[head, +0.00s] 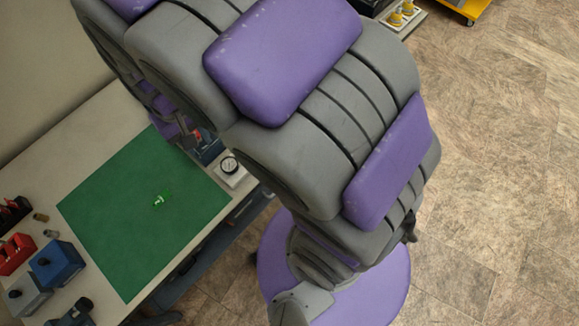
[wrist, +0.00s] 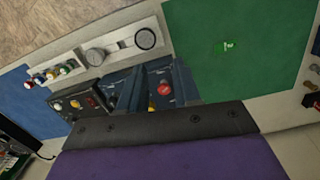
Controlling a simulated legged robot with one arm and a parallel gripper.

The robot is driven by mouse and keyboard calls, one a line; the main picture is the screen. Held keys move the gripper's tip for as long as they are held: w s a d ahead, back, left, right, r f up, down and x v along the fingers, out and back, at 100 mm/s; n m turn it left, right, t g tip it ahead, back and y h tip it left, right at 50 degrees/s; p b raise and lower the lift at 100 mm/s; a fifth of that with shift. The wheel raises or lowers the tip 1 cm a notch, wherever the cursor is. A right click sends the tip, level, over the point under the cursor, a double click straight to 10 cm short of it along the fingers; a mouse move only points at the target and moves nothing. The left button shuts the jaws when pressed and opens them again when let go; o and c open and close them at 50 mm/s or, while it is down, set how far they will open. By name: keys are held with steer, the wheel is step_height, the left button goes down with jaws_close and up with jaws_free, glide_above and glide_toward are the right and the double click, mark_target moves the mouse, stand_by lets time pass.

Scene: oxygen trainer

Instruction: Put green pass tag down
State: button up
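The green pass tag (head: 161,199) lies on the green mat (head: 110,220), near its middle. In the wrist view the tag (wrist: 224,47) shows as a small bright green piece with a white mark, up and to the right of my gripper. My gripper (wrist: 160,85) has its two dark fingers spread, with no object held between them. The tag is apart from the fingers. In the head view my gripper (head: 185,140) is partly hidden by my arm, near the mat's far corner.
A dark blue box with a red button (wrist: 163,89) shows behind my fingers. A panel with a round gauge (head: 230,168) stands by the mat's right edge. Red (head: 14,254), blue (head: 57,263) and grey (head: 28,293) blocks stand left of the mat. Most of the mat is bare.

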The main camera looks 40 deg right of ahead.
steer(key=s+d+r, duration=0.2)
steer(key=s+d, duration=0.3)
steer(key=s, duration=0.4)
steer(key=s+d+r+m+g, duration=0.1)
steer(key=s+d+r, duration=0.1)
steer(key=s+d, duration=0.4)
steer(key=s, duration=0.4)
steer(key=shift+s+r, duration=0.2)
